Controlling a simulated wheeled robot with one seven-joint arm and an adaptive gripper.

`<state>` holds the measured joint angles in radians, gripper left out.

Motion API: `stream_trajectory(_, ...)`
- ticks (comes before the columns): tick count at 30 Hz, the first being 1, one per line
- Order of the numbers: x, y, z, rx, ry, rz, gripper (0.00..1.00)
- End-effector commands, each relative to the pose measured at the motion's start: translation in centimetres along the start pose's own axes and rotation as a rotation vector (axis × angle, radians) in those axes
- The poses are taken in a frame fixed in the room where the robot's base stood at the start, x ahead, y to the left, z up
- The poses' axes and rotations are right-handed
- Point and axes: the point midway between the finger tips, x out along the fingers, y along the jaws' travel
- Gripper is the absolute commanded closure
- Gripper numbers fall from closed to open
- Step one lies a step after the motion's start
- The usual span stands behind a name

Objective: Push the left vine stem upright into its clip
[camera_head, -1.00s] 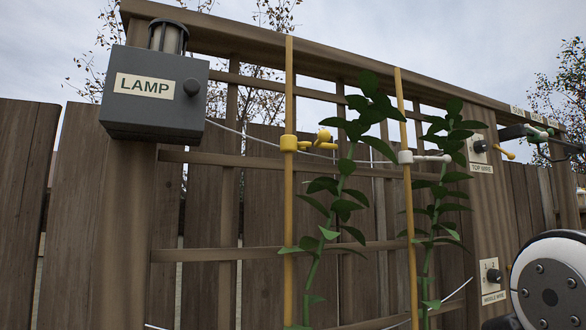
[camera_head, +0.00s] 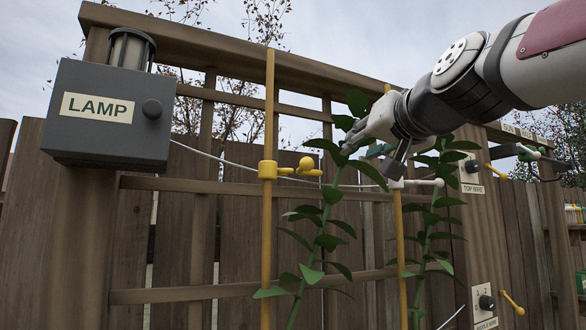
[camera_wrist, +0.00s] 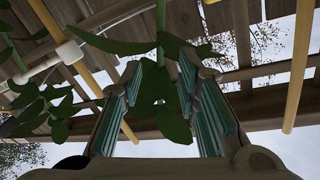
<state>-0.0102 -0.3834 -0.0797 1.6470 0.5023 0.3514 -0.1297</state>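The left vine (camera_head: 318,240) is green and leafy and leans up to the right, away from the left yellow cane (camera_head: 269,100). A yellow clip (camera_head: 268,170) sits on that cane, its short arms pointing right; the vine's stem is outside it, to its right. My gripper (camera_head: 352,146) is at the vine's upper part, coming from the right. In the wrist view my gripper (camera_wrist: 165,108) shows two ribbed green finger pads spread apart, with vine leaves (camera_wrist: 152,85) between or just beyond them. I cannot tell whether a pad touches the stem.
The right vine (camera_head: 432,230) stands by another cane with a white clip (camera_head: 395,183), close below my arm. A grey lamp box (camera_head: 112,115) hangs upper left. Wooden rails (camera_head: 200,290) and a thin wire cross behind the vines. Switch panels (camera_head: 486,303) are at right.

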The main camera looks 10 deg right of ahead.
Motion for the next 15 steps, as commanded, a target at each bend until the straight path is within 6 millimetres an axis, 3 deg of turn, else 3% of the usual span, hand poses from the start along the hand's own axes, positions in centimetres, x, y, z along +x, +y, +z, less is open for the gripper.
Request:
stream_trajectory(9,5.8,-0.1,0.0,0.001,-0.002,0.000,0.70)
stream_trajectory(15,8.0,0.0,0.0,0.000,-0.002,0.000,0.70)
